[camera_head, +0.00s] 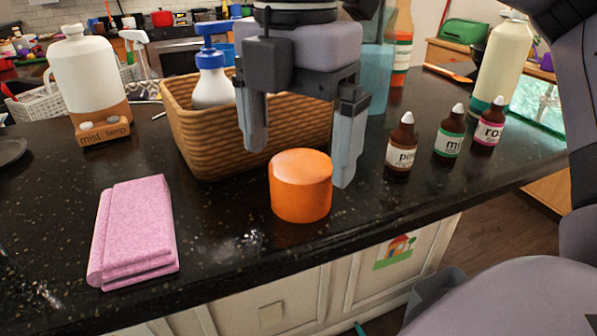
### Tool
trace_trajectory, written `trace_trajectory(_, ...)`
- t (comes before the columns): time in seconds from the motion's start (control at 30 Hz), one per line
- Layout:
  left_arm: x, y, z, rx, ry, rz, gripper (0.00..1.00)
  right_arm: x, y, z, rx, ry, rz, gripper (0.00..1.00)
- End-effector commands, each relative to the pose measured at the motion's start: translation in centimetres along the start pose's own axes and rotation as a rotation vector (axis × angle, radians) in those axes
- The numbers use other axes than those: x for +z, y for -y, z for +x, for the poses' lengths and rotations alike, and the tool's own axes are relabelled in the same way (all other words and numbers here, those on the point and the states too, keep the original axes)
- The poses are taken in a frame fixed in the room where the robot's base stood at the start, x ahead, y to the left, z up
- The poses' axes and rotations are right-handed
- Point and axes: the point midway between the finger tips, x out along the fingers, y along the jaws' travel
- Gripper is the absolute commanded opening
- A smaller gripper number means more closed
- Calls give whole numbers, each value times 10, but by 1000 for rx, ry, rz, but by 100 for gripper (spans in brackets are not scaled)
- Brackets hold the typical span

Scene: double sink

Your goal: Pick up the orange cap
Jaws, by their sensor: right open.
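The orange cap (301,190) is a short, smooth cylinder standing upright on the dark speckled counter, near its front edge. My right gripper (298,164) is open and points down just above and behind the cap. Its left finger hangs behind and left of the cap. Its right finger comes down close to the cap's right side; I cannot tell whether it touches. Nothing shows between the fingers except the basket behind. My left gripper is not in view.
A brown woven basket (200,140) with a blue-topped pump bottle (212,84) stands behind the gripper. Small brown bottles (401,147) stand to the right. A folded pink cloth (133,232) and a white diffuser (90,85) are at left. Counter between cloth and cap is clear.

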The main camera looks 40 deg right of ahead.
Motion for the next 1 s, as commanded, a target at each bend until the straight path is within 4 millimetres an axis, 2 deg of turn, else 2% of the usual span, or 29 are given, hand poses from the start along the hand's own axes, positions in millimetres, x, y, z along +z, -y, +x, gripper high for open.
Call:
trace_trajectory(0.2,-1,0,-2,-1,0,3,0,5,3,32,-3,-1,-2,99)
trace_trajectory(0.3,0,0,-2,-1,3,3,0,5,3,42,-2,-1,-2,99)
trace_trajectory(0.57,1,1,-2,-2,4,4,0,5,3,45,0,-3,-2,99)
trace_trajectory(0.6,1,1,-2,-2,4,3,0,5,3,45,0,-3,-3,93)
trace_trajectory(0.67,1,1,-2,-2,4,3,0,5,3,45,0,-3,-3,73)
trace_trajectory(0.7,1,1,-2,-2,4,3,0,5,3,45,0,-3,-3,60)
trace_trajectory(0.77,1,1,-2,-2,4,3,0,5,3,45,0,-3,-3,43)
trace_trajectory(1.0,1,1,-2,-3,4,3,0,5,3,45,0,-3,-3,43)
